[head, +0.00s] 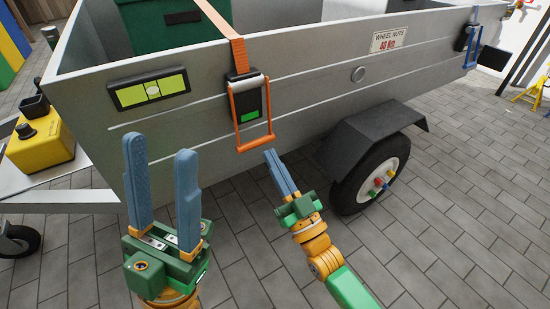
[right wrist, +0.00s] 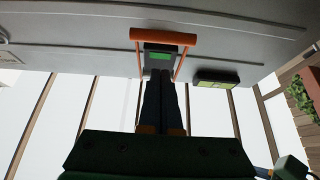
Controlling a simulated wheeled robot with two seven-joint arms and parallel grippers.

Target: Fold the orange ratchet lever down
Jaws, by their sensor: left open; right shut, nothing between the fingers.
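The orange ratchet lever (head: 239,126) is a U-shaped frame on the dark ratchet (head: 243,90) on the trailer's side wall. Its crossbar is at the lower end, below the green label. How far it stands off the wall is hard to tell. In the right wrist view the lever's crossbar (right wrist: 162,36) lies above my shut fingers, its side bars running down on either side. My right gripper (head: 270,152) is shut and empty, its tips just below and right of the crossbar in the head view. My left gripper (head: 160,145) is open and empty, left of the lever.
An orange strap (head: 222,22) runs over the wall from a green box (head: 155,25). A blue-levered ratchet (head: 470,45) is far right. The wheel (head: 375,180) and fender (head: 372,132) stand right of my right gripper.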

